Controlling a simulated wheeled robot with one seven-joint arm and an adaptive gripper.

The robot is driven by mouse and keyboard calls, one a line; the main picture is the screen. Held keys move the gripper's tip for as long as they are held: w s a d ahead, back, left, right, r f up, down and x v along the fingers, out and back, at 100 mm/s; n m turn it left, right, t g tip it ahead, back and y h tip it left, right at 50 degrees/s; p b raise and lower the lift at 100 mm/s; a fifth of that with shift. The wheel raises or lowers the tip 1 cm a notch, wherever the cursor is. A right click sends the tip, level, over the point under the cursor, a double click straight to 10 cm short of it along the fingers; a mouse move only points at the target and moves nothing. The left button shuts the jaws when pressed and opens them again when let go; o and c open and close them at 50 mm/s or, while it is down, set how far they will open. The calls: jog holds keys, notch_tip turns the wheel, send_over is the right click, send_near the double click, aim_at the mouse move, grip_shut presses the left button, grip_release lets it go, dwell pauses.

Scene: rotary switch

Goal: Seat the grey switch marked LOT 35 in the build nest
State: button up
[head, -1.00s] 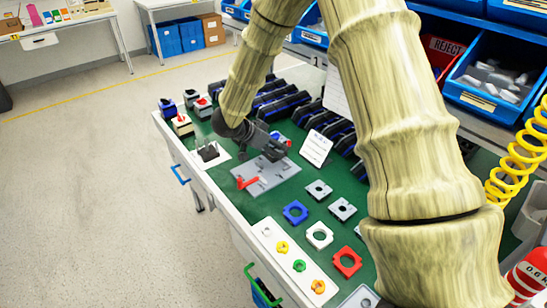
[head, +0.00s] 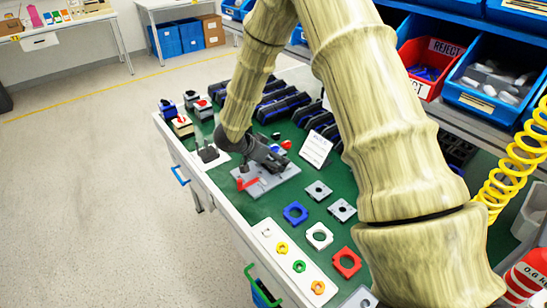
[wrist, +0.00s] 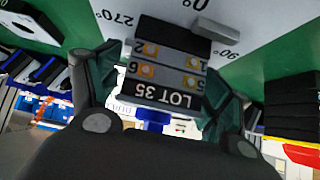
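The grey switch marked LOT 35 (wrist: 163,83) sits between the fingers of my gripper (wrist: 165,90) in the wrist view, its label upside down. Both fingers press against its sides, and the gripper is shut on it. In the head view my gripper (head: 268,158) is low over the grey build nest plate (head: 285,173), which has a red lever (head: 248,183) at its front left. The switch is not clear in that view. The wrist view shows a pale surface with angle marks (wrist: 250,25) beyond the switch. Whether the switch touches the nest cannot be told.
A black fixture on a white plate (head: 208,154) stands left of the nest. Coloured square frames, such as the blue one (head: 295,212), lie to the front right. A white card (head: 316,148) stands right of the nest. Rows of dark racks (head: 282,104) stand behind.

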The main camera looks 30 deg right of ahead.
aim_at(274, 148)
jog(key=v, duration=1.2)
jog(key=shift+b, duration=0.35)
jog(key=shift+d, duration=0.1)
jog(key=x, duration=1.1)
jog(key=shift+d+f+p, duration=0.25)
jog(key=shift+f+p, duration=0.05)
jog(key=shift+p, duration=0.05)
jog(key=shift+w+r, duration=0.1)
jog(key=shift+r, duration=1.7)
